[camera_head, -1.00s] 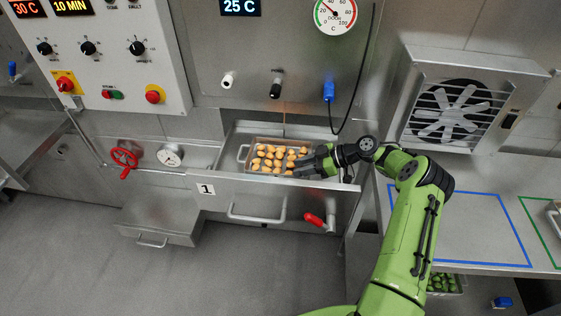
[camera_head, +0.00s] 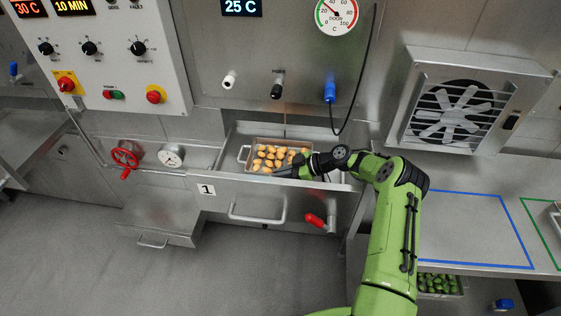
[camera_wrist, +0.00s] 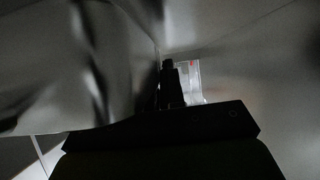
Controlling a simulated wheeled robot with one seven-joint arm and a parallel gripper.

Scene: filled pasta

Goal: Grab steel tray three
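A steel tray (camera_head: 282,139) with several yellow-orange pasta pieces sits in the open drawer (camera_head: 270,185) marked 1. No label for tray three is visible. My gripper (camera_head: 285,172) is low over the drawer, at the tray's front right edge. Its fingers look dark and small there, and I cannot tell whether they touch or straddle the rim. In the dark wrist view one black finger (camera_wrist: 171,84) shows against blurred grey metal; the tray cannot be made out there.
A steel bench (camera_head: 465,225) with blue and green outlines stands at the right. A tray of green pieces (camera_head: 438,284) is below it. Another tray (camera_head: 555,214) is cut off at the right edge. A fan unit (camera_head: 450,110) is above the bench. A black cable (camera_head: 370,80) hangs behind the drawer.

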